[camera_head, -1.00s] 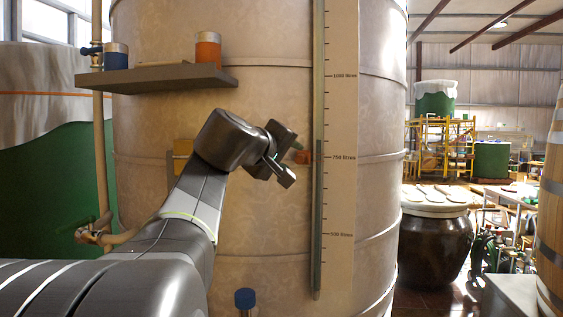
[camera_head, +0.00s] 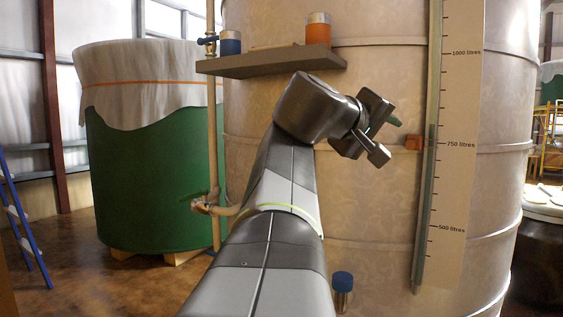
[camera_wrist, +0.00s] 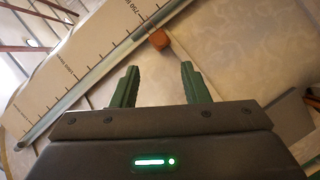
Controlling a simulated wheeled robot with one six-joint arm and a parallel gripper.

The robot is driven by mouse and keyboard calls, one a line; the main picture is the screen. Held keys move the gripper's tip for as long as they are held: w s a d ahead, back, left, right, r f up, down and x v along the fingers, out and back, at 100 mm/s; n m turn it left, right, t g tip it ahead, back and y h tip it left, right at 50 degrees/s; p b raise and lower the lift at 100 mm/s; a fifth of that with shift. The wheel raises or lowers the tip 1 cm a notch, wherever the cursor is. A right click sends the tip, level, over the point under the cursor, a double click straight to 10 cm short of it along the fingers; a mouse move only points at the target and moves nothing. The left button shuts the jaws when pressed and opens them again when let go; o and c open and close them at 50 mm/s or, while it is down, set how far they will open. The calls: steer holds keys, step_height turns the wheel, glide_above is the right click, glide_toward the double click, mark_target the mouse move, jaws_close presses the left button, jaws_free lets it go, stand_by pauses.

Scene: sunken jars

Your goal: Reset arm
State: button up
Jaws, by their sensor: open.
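My gripper (camera_head: 383,133) is raised in front of the large beige tank (camera_head: 390,220), just left of the tank's sight tube. In the wrist view its two green fingers (camera_wrist: 158,88) stand apart with nothing between them. A small orange marker (camera_head: 414,143) sits by the sight tube near the 750 litres mark. The marker also shows beyond the fingertips in the wrist view (camera_wrist: 159,40), apart from them.
A grey shelf (camera_head: 270,63) on the tank holds a blue jar (camera_head: 230,43) and an orange jar (camera_head: 318,30). A blue-capped container (camera_head: 342,283) is low beside my arm. A covered green vat (camera_head: 150,180) and a blue ladder (camera_head: 22,225) stand left, with open floor between them.

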mark_target(411, 141)
steer(key=p+x, duration=0.1)
steer(key=x, duration=1.2)
steer(key=shift+w+d+f, duration=0.1)
steer(key=shift+w+d, duration=0.1)
steer(key=shift+d, duration=0.05)
steer(key=shift+r+p, duration=0.25)
steer(key=shift+p, duration=0.2)
steer(key=shift+r, duration=0.15)
